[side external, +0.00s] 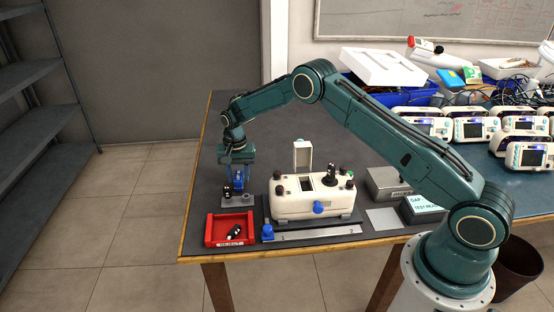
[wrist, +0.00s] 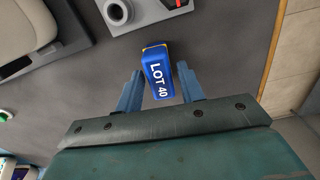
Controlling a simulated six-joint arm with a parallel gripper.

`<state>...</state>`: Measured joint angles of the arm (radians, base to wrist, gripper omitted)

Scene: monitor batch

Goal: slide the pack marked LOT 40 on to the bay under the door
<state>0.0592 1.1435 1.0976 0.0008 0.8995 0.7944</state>
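The blue pack (wrist: 159,76) marked LOT 40 shows in the wrist view, its label facing my camera. It also shows, small, in the side view (side external: 238,184). My gripper (wrist: 160,70) is open, one finger on each side of the pack, with a gap visible on both sides. In the side view my gripper (side external: 237,178) points down left of the cream monitor (side external: 330,203). The monitor's white door (side external: 303,154) stands raised. The dark bay (side external: 307,184) under it looks empty, though its inside is hard to see.
A grey stand (side external: 240,201) with dark parts is close to my gripper; its grey top (wrist: 150,14) also shows in the wrist view. A red tray (side external: 212,241) holds a black-and-white item. A metal strip (side external: 320,233) lies before the monitor. Several other monitors fill the right side.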

